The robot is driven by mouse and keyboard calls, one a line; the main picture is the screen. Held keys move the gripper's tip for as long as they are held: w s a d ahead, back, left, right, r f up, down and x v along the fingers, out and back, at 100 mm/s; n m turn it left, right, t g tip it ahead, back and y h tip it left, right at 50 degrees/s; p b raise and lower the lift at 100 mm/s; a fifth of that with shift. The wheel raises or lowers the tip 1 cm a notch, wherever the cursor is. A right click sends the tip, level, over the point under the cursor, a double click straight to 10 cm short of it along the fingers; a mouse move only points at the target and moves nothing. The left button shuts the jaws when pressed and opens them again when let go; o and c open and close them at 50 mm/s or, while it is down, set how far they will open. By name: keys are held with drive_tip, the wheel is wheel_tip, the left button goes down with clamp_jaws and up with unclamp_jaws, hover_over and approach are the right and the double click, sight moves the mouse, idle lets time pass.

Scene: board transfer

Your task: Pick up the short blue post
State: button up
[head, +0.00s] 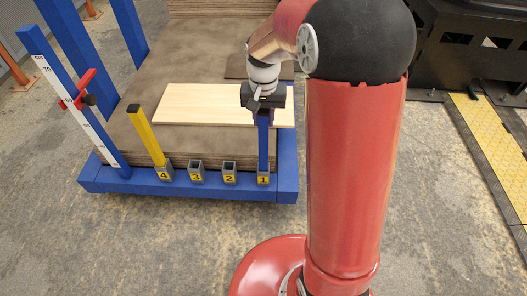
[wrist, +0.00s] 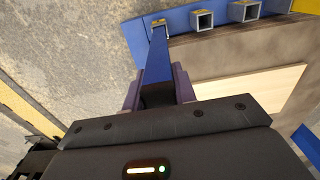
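The short blue post (head: 264,143) stands upright at the socket marked 1 (head: 263,178), at the right end of the blue front beam. My gripper (head: 264,118) is over the top of this post. In the wrist view the post (wrist: 158,62) runs from between my purple fingers (wrist: 158,88) to its socket (wrist: 159,27). The fingers lie along both sides of it with no clear gap, so my gripper looks shut on it. The top of the post is hidden by my gripper.
Sockets 2 (head: 229,172) and 3 (head: 195,172) are empty. A yellow post (head: 146,136) leans in socket 4. A pale board (head: 205,103) lies on the brown stack behind. A blue measuring upright with a red clamp (head: 77,91) stands at left.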

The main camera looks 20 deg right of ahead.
clamp_jaws()
drive_tip(key=shift+r, duration=0.1)
wheel_tip(320, 180, up, 20)
drive_tip(key=p, duration=0.2)
drive_tip(key=shift+p, duration=0.4)
idle(0.6)
